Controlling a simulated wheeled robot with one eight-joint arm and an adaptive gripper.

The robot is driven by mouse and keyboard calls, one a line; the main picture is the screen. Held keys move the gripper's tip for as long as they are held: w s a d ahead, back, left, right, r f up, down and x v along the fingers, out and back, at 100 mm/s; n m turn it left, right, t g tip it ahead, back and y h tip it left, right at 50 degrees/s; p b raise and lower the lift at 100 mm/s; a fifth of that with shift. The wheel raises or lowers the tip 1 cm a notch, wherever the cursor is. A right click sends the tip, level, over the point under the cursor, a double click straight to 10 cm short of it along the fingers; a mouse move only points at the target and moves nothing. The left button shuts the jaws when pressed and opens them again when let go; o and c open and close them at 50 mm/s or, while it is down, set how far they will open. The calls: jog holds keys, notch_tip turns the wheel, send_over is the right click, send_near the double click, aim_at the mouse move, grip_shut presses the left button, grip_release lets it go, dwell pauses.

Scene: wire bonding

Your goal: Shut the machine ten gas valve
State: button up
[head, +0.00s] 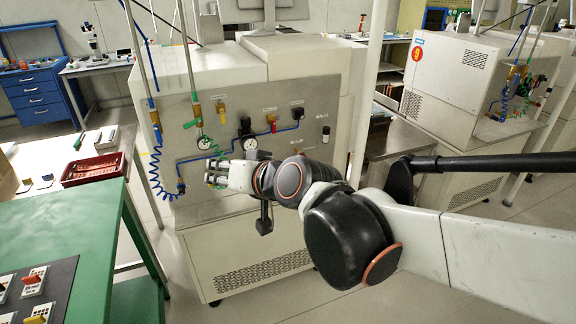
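The near machine (228,72) stands in front of me; no number shows on its visible faces. Its side panel (330,98) carries a green-handled valve (193,123) at upper left, with the handle sideways across a vertical pipe. A yellow-handled valve (221,108), a red-handled one (273,122) and a black one (297,112) sit further right. No gas label is readable. My gripper (212,174) is low in front of the panel, below the gauges and right of the blue coiled hose. Its fingers point left. Whether they are open is too small to tell.
Another machine (454,82) with a red 9 sign (417,54) stands at right. A green table (75,215) with a red tray (93,168) behind it is at left. A blue coiled hose (157,165) hangs at the panel's left edge. White posts rise near the machines.

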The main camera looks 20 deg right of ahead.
jog(key=s+d+f+n+g+h, duration=0.1)
jog(key=s+d+f, duration=0.1)
jog(key=s+f, duration=0.1)
jog(key=shift+s+d+g, duration=0.3)
jog(key=shift+s+g, duration=0.1)
jog(key=shift+s, duration=0.45)
jog(key=shift+w, duration=0.1)
